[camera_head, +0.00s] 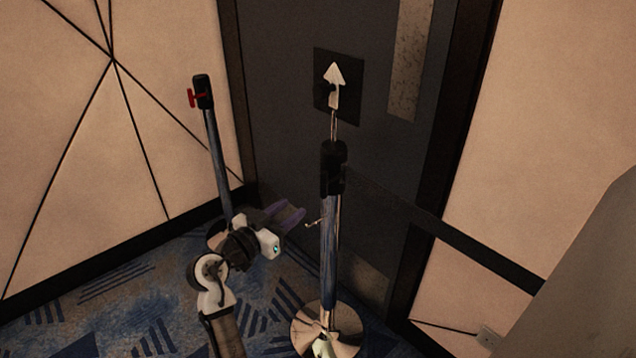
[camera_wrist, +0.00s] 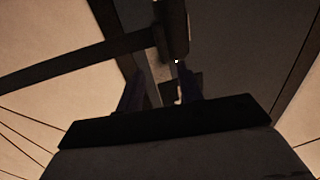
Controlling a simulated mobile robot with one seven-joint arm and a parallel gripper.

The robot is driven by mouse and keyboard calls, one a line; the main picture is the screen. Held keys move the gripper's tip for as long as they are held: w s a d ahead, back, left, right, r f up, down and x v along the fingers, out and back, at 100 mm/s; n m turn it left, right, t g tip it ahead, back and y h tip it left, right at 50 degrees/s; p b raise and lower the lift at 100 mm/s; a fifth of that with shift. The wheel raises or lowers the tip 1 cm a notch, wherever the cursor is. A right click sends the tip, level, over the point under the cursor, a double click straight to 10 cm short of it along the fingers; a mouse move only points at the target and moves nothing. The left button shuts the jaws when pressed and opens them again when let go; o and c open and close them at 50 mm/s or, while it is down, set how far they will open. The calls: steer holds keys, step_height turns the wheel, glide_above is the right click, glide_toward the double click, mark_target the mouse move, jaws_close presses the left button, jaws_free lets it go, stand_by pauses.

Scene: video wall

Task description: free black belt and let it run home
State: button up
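The black belt (camera_head: 480,254) stretches from the head of the near post (camera_head: 333,165) down to the right, past the dark door. Its end meets the post's black head; the clip there is too dark to make out. In the wrist view the belt (camera_wrist: 80,62) runs left from the post head (camera_wrist: 173,28). My gripper (camera_head: 290,213), with purple fingers, is left of the near post and below its head, apart from the belt. In the wrist view the fingers (camera_wrist: 160,92) stand apart with nothing held between them.
A second post (camera_head: 203,92) with a red piece at its top stands behind on the left. An arrow sign (camera_head: 335,85) rises above the near post. The post's round base (camera_head: 310,332) sits on blue patterned carpet. Pale panelled walls flank a dark door (camera_head: 290,110).

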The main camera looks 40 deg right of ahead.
mark_target(321, 185)
steer(key=p+x, duration=0.3)
steer(key=x, duration=1)
steer(key=shift+w, duration=0.15)
jaws_close()
